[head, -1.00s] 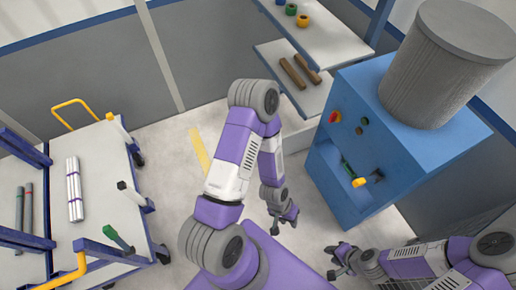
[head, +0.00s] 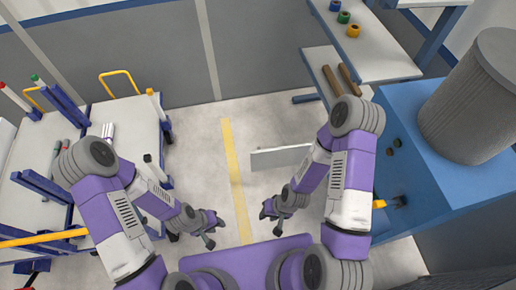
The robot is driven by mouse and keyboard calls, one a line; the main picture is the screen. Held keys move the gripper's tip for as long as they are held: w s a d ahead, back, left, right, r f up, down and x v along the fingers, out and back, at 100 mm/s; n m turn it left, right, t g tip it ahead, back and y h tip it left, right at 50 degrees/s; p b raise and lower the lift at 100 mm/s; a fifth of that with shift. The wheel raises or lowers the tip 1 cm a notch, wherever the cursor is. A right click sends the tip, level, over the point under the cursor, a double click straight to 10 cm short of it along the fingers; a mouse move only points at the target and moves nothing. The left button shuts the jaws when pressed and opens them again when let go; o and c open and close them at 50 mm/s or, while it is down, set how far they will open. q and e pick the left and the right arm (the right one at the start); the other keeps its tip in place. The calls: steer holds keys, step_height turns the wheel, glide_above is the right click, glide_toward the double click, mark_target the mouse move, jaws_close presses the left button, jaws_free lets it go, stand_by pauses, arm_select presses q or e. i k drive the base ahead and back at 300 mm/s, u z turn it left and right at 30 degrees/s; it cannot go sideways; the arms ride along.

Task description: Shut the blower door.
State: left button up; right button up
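The blower appears to be the blue cabinet (head: 425,150) with a ribbed grey cylinder (head: 475,105) on top, at the right. A pale panel (head: 280,158), which looks like its door standing open, sticks out to the left of it. My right arm hides the panel's right end and much of the cabinet front. My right gripper (head: 270,218) is open and empty, nearer to me than the panel and apart from it. My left gripper (head: 212,230) is open and empty over the floor, further left.
A yellow floor stripe (head: 235,175) runs between the panel and a white cart (head: 130,115) at the left. Shelves (head: 372,62) with coloured rings and brown bars stand behind the cabinet. A yellow part (head: 379,204) juts from the cabinet front. Floor around the stripe is free.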

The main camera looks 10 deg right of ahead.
mark_target(291, 156)
steer(key=u, duration=0.35)
steer(key=i, duration=3.2)
steer(key=z, duration=4.3)
